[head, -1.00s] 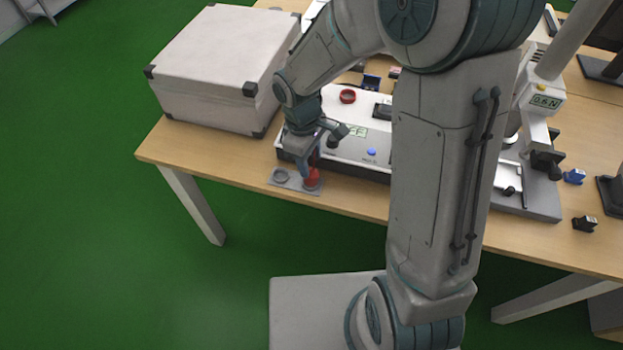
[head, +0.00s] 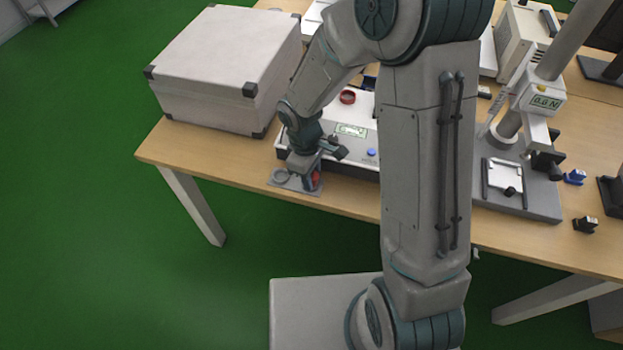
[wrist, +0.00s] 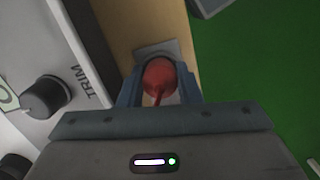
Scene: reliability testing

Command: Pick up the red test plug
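The red test plug (wrist: 158,78) has a rounded red body and a thin stem pointing toward the wrist camera. It stands on a small grey plate (head: 275,183) at the table's front edge. In the head view the plug (head: 316,179) is partly hidden by my gripper (head: 306,183). In the wrist view my gripper (wrist: 160,88) has one blue-grey finger on each side of the plug. The fingers are apart and very close to its sides; firm contact is not clear.
A white instrument (head: 350,146) with a TRIM knob (wrist: 50,97) stands just behind the plate. A large pale case (head: 225,65) is to the left. A force-test stand (head: 540,190) is to the right. Green floor lies beyond the table edge.

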